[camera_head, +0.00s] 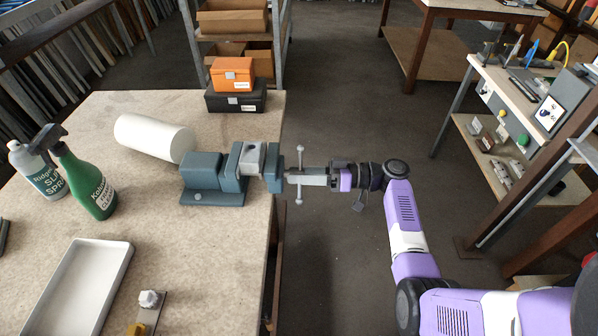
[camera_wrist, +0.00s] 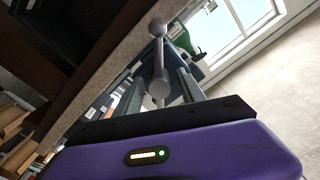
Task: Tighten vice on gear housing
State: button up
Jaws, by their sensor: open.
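The blue-grey vice (camera_head: 205,172) stands at the table's right edge. A light grey block, seemingly the gear housing (camera_head: 251,156), sits between its jaws; I cannot tell how firmly it is held. The vice's grey handle bar (camera_head: 299,153) has ball ends and stands across the screw, beyond the table edge. My gripper (camera_head: 302,177) reaches in from the right at the handle. In the wrist view the open fingers of my gripper (camera_wrist: 158,82) lie on either side of the handle bar (camera_wrist: 158,56). Whether they touch it is unclear.
A white roll (camera_head: 153,137), a green spray bottle (camera_head: 88,182), a grey-white bottle (camera_head: 38,172) and a white tray (camera_head: 82,285) are on the table (camera_head: 140,225). Orange (camera_head: 232,74) and black boxes (camera_head: 236,98) are stacked behind the vice.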

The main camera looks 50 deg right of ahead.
jog(key=shift+a, duration=0.1)
grip_shut()
dwell(1.4)
